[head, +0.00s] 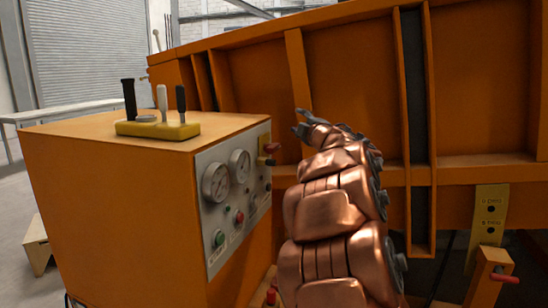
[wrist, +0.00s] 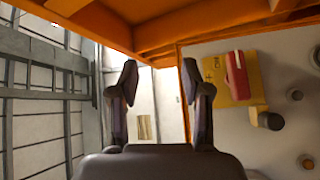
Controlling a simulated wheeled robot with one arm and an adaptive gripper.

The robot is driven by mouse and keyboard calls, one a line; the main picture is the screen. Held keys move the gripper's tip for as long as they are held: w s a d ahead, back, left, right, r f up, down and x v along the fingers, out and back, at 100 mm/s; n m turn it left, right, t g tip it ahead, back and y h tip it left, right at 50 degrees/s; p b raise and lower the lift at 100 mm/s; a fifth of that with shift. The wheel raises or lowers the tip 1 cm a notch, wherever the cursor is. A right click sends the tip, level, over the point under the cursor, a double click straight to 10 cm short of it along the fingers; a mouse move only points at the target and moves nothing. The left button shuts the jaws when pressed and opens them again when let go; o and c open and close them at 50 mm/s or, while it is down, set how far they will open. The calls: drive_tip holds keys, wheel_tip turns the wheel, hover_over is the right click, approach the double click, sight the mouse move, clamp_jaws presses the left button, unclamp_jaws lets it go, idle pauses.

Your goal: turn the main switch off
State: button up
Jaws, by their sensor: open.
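The main switch, a red handle (head: 271,147) on a small yellow plate, sits at the upper far end of the grey control panel (head: 212,258). In the wrist view the red handle (wrist: 237,73) stands out on its yellow plate (wrist: 214,92), to the right of my fingers. I cannot tell its switch position for sure. My gripper (head: 301,122) is open and empty, apart from the switch and to its right in the head view. In the wrist view my gripper (wrist: 160,80) has nothing between its two fingers.
The orange cabinet (head: 110,215) carries hand levers on a yellow base (head: 157,129). Gauges (head: 215,183) and push buttons (head: 239,217) share the panel. The large orange sandbed frame (head: 355,60) stands close behind my arm. Another red handle (head: 503,277) is at lower right.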

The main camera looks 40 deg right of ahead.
sight(277, 149)
wheel_tip(277, 149, down, 9)
drive_tip(key=a+n+g+y+b, duration=0.1)
drive_tip(key=a+n+y+b, duration=0.1)
drive_tip(key=n+y, duration=0.65)
drive_tip(key=shift+y, duration=0.25)
drive_tip(key=shift+x, duration=3.95)
drive_tip(key=shift+a+f, duration=0.1)
drive_tip(key=shift+a, duration=0.05)
clamp_jaws()
